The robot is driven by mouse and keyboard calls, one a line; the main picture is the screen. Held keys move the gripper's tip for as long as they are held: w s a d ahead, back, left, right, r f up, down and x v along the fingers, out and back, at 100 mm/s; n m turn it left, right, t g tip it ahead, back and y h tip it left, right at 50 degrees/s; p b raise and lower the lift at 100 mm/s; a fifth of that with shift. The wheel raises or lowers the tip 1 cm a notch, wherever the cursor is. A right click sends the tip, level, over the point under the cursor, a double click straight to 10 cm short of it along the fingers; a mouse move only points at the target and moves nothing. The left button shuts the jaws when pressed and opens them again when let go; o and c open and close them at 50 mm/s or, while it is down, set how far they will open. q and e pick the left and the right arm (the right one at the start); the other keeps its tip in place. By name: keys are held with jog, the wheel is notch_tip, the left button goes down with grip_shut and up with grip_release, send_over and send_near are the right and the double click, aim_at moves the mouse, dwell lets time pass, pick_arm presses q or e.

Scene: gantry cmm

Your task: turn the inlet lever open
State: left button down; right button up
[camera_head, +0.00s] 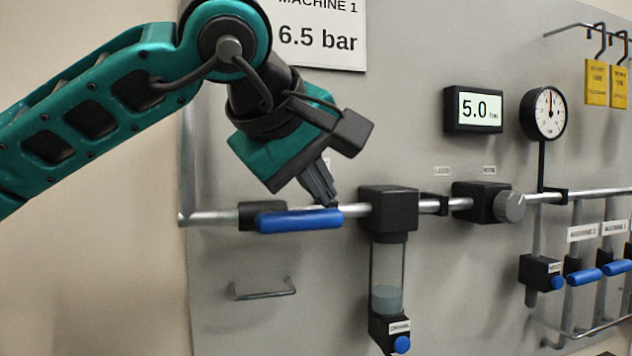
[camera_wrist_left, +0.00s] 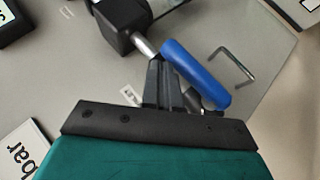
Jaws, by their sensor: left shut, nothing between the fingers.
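The blue inlet lever (camera_head: 300,219) lies along the horizontal pipe at the left of the panel, in line with the pipe, with its black valve body (camera_head: 262,214) at its left end. In the left wrist view the blue lever (camera_wrist_left: 196,74) runs diagonally just beyond the fingers. My left gripper (camera_head: 332,204) is shut and empty, its fingertips pointing down at the right end of the lever. The fingertips look at or very close to the lever; I cannot tell whether they touch it. My right gripper is not in view.
A black filter block (camera_head: 388,208) with a clear bowl (camera_head: 386,275) stands just right of the lever. A regulator (camera_head: 488,203), a digital display (camera_head: 473,110) and a round gauge (camera_head: 543,113) are farther right. A wire hook (camera_head: 264,291) sticks out below the lever.

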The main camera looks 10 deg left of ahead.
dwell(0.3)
pick_arm(q)
jog(key=v, duration=1.3)
jog(key=shift+w, duration=0.1)
